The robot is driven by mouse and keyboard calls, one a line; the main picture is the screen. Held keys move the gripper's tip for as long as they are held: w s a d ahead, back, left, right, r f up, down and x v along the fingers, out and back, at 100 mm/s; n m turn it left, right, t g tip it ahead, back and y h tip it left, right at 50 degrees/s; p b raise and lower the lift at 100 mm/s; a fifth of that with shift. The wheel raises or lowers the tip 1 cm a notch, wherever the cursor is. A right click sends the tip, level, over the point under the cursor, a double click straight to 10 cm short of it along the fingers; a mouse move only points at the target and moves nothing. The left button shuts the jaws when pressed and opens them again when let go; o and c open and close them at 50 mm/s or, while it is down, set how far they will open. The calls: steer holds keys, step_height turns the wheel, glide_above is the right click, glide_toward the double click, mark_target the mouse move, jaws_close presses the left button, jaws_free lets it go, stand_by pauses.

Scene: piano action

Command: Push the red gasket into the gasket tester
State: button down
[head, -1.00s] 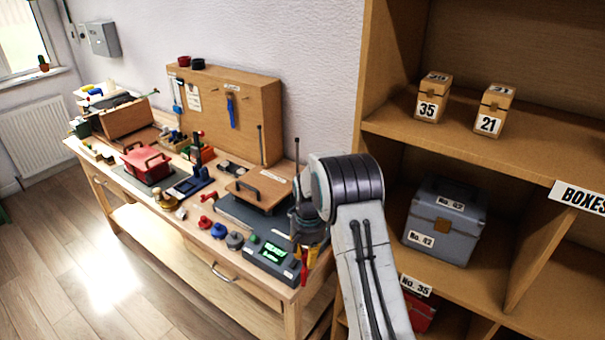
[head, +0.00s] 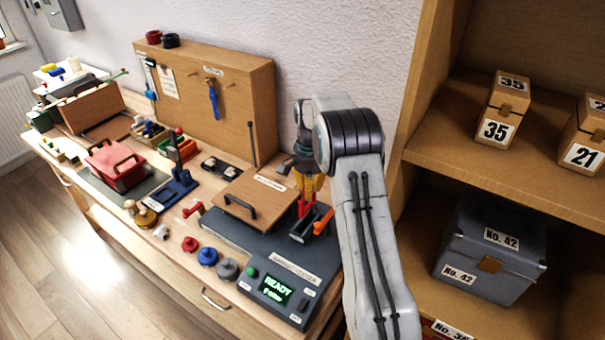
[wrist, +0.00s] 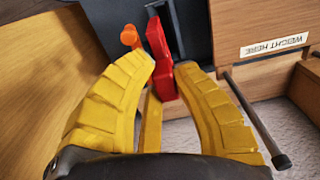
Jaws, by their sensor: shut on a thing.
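My gripper (head: 309,192) is at the right end of the bench. Its yellow fingers point down and close on a red piece, which I take as the red gasket (wrist: 157,45). It shows as a narrow red strip (head: 301,209) below the fingers in the head view. The gasket tester (head: 283,268) is a dark unit with a green display reading READY. The red piece is beside a dark slotted block (head: 312,229) at its right side, with an orange piece (head: 323,222) next to it. I cannot tell how far the red piece is inside the slot.
A wooden lid with a black handle (head: 240,207) stands left of the gripper. Red (head: 190,244), blue (head: 207,257) and grey (head: 228,270) round pieces lie at the bench front. A shelf with numbered boxes (head: 493,245) is close on the right. A dark rod (wrist: 255,120) stands near the fingers.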

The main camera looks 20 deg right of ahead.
mark_target(307, 203)
steer(key=shift+w+d+f, duration=0.1)
steer(key=shift+w+f, duration=0.2)
steer(key=shift+f, duration=0.25)
steer(key=shift+w+f, duration=0.3)
steer(key=shift+f, duration=1.35)
steer(key=shift+f+b, duration=1)
steer(key=shift+b, duration=0.05)
steer(key=shift+s, duration=0.1)
steer(key=shift+f+b, duration=1.95)
steer(key=shift+f, duration=0.25)
stand_by(1.1)
stand_by(0.3)
steer(key=c, duration=0.8)
jaws_free()
steer(key=shift+o, duration=0.2)
steer(key=shift+r, duration=0.2)
